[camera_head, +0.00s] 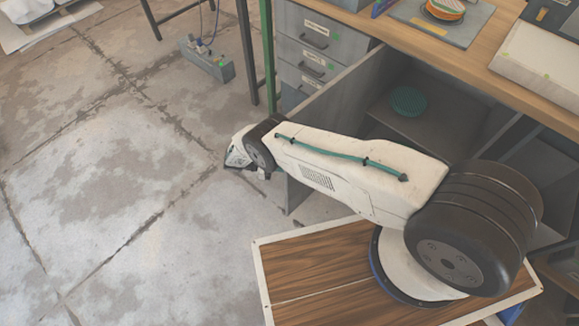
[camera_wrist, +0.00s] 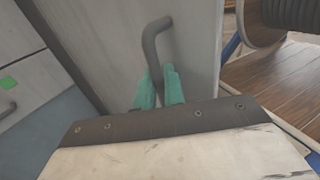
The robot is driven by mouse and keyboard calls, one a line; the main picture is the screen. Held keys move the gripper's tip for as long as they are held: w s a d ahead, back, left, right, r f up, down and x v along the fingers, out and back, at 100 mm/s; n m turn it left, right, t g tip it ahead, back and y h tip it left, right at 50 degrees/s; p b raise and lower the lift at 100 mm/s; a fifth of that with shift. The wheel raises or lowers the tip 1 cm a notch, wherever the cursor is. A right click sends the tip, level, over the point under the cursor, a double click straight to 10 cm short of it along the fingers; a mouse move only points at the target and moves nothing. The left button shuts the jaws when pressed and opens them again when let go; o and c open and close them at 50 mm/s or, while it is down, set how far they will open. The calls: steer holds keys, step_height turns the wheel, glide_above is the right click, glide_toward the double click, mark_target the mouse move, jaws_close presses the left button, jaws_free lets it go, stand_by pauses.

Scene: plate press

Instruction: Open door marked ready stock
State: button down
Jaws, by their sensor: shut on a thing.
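A grey cabinet door (camera_head: 328,98) stands swung open in the head view, with the cabinet interior (camera_head: 432,122) exposed behind it. The door's face (camera_wrist: 193,50) fills the middle of the wrist view, with a bent grey bar handle (camera_wrist: 152,38) on it. The green fingers of my gripper (camera_wrist: 160,88) are closed around the lower part of this handle. In the head view the fingers and handle are hidden behind my arm and the door. No marking on the door is readable in either view.
A teal round dish (camera_head: 408,101) lies on a shelf inside the cabinet. Labelled drawers (camera_head: 312,42) are left of the opening, under a wooden worktop (camera_head: 465,62). A grey box with cables (camera_head: 207,62) lies on the floor. The concrete floor (camera_head: 120,190) at left is clear.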

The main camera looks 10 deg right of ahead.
steer(key=shift+w+d+f, duration=0.1)
steer(key=shift+d, duration=0.2)
steer(key=c, duration=1.5)
jaws_free()
steer(key=shift+d, duration=0.15)
steer(key=shift+a, duration=0.2)
steer(key=shift+a, duration=0.15)
